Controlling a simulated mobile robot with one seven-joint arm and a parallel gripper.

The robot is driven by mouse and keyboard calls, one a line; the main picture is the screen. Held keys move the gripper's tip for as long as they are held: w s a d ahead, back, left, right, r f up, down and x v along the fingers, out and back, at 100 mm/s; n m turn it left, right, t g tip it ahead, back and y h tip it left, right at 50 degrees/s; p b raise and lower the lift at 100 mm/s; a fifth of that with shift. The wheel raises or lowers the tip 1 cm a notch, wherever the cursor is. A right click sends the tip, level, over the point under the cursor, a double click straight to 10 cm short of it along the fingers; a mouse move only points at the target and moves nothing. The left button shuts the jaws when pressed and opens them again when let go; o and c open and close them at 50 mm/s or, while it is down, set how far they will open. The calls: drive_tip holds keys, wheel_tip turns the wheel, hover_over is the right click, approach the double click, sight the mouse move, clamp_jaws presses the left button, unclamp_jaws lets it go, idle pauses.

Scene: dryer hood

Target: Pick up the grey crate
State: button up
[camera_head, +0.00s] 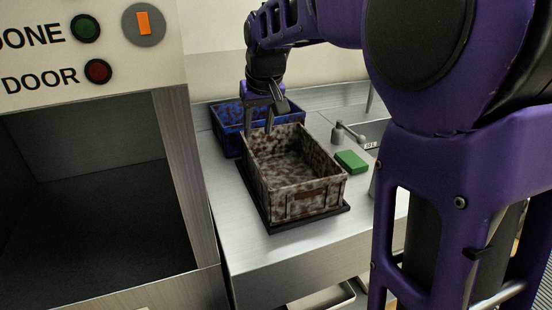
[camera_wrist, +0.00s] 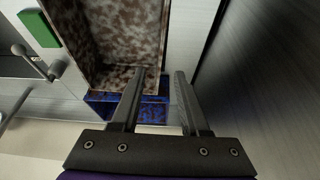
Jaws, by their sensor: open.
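The grey crate (camera_head: 302,200), stained with brown blotches, stands upright on a dark tray (camera_head: 330,213) on the metal counter. It looks empty. My gripper (camera_head: 259,125) is open at the crate's far left corner, with its fingers pointing down. In the wrist view the crate (camera_wrist: 125,35) fills the upper middle. There my gripper (camera_wrist: 160,72) has one finger overlapping the crate's edge and the other outside it, over the counter. I cannot tell whether either finger touches the crate.
A blue stained crate (camera_head: 229,128) stands right behind the grey one. A green block (camera_head: 351,161) and a small tap (camera_head: 346,133) are to the right, near a sink. The open machine (camera_head: 95,180) with its DONE and DOOR lights stands close on the left. The counter's front is clear.

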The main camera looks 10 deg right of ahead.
sight(252, 166)
drive_tip(key=b+x, duration=0.1)
drive_tip(key=x, duration=1)
drive_tip(key=shift+s+f, duration=0.1)
drive_tip(key=shift+f, duration=0.05)
drive_tip(key=shift+b+x, duration=0.3)
drive_tip(key=shift+x, duration=2.65)
drive_tip(key=shift+a, duration=0.1)
drive_tip(key=shift+c, duration=0.3)
clamp_jaws()
